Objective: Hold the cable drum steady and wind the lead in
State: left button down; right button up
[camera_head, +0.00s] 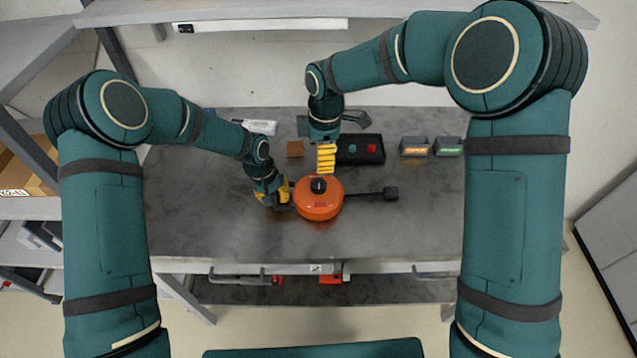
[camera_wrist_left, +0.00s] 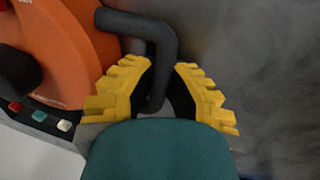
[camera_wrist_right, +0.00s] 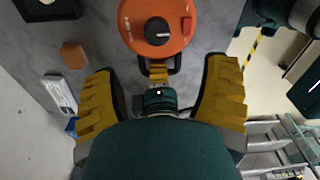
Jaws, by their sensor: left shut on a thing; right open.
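The orange cable drum (camera_head: 318,208) stands on the grey bench, with a dark round knob (camera_wrist_right: 157,32) on its top. A straight black lead (camera_head: 362,195) runs right from it to a black end block (camera_head: 391,193). My left gripper (camera_head: 280,194) is at the drum's left side. In the left wrist view its yellow fingers (camera_wrist_left: 158,95) are shut on a bent black bar (camera_wrist_left: 150,30) beside the drum. My right gripper (camera_head: 326,160) is above and behind the drum. In the right wrist view its fingers (camera_wrist_right: 163,100) are wide apart and empty, above my left arm.
Behind the drum are a brown block (camera_head: 295,149), a white item (camera_head: 257,127) and a black tray (camera_head: 376,157) with red and green pieces. Two grey bins (camera_head: 416,147) stand at the back right. The bench (camera_head: 410,230) is clear at the front and right.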

aim_at(318, 183)
jog(key=f+n, duration=0.2)
jog(key=f, duration=0.1)
jog(key=f+n, duration=0.3)
jog(key=f, duration=0.1)
jog(key=f+n, duration=0.2)
jog(key=f, duration=0.2)
jog(key=shift+w+a+f+n+h, duration=0.1)
jog(key=shift+a+f+n+h, duration=0.1)
jog(key=shift+a+n+h, duration=0.15)
jog(key=c, duration=1.2)
